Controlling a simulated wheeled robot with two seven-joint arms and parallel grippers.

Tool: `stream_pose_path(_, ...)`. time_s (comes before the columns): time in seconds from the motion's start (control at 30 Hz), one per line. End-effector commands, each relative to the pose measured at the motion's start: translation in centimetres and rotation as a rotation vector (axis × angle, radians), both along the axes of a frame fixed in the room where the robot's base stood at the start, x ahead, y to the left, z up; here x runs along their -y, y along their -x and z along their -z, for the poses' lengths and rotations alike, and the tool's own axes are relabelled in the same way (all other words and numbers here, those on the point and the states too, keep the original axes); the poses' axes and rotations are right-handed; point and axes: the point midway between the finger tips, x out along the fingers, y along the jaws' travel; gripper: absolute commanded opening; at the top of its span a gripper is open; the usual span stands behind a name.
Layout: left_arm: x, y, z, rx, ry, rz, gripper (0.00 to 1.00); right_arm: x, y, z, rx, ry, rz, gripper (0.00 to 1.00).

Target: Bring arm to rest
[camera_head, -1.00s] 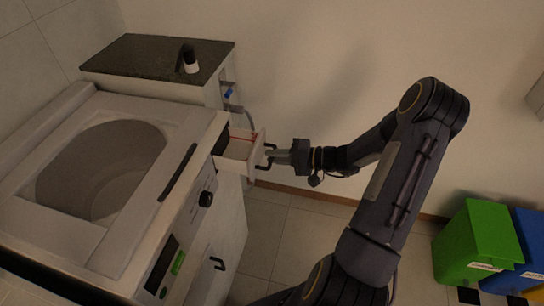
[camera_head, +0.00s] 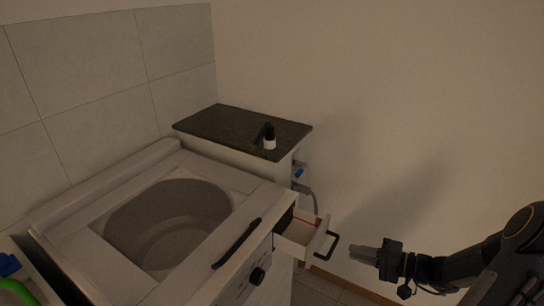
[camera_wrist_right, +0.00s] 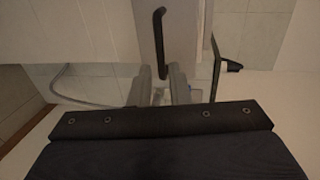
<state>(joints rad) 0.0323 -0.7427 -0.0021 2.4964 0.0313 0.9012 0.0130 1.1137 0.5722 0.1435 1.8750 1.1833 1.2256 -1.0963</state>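My right gripper (camera_head: 362,253) is at the lower right of the head view, a short gap to the right of the drawer's black handle (camera_head: 333,245). The small white drawer (camera_head: 297,238) is pulled out from the front of the top-loading machine (camera_head: 100,252). In the right wrist view, the two fingers of my right gripper (camera_wrist_right: 159,88) are apart. The black handle (camera_wrist_right: 161,45) shows beyond them, not gripped. My right arm (camera_head: 450,268) comes in from the right edge, bent. My left gripper is not in view.
A dark-topped cabinet (camera_head: 215,125) stands behind the machine, with a small black-and-white bottle (camera_head: 269,138) on it. Green (camera_head: 9,265) and blue items show at the lower left. A bare wall (camera_head: 400,110) lies behind my right arm.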

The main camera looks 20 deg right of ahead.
Motion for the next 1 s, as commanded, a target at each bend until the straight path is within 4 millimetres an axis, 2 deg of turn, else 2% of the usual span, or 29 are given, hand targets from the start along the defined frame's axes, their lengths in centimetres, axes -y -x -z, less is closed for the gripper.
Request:
stream_pose_path(0.13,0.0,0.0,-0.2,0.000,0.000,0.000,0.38,-1.2,0.0,-1.2,-0.012,0.021,-0.044,0.17)
stream_pose_path(0.27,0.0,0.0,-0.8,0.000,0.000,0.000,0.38,-5.4,0.8,-4.7,-0.070,0.095,-0.182,0.17)
stream_pose_path(0.4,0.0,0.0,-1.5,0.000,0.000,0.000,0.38,-11.2,3.7,-9.1,-0.163,0.253,-0.357,0.17)
stream_pose_path(0.5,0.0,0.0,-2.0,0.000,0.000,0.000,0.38,-14.2,6.5,-11.4,-0.215,0.388,-0.438,0.17)
stream_pose_path(0.6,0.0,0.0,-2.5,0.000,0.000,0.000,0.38,-16.3,9.5,-13.2,-0.246,0.532,-0.482,0.17)
stream_pose_path(0.8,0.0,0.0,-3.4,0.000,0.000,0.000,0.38,-18.2,14.9,-15.3,-0.229,0.803,-0.466,0.17)
stream_pose_path(1.0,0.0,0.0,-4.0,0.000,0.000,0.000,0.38,-18.2,17.5,-16.0,-0.159,0.956,-0.385,0.17)
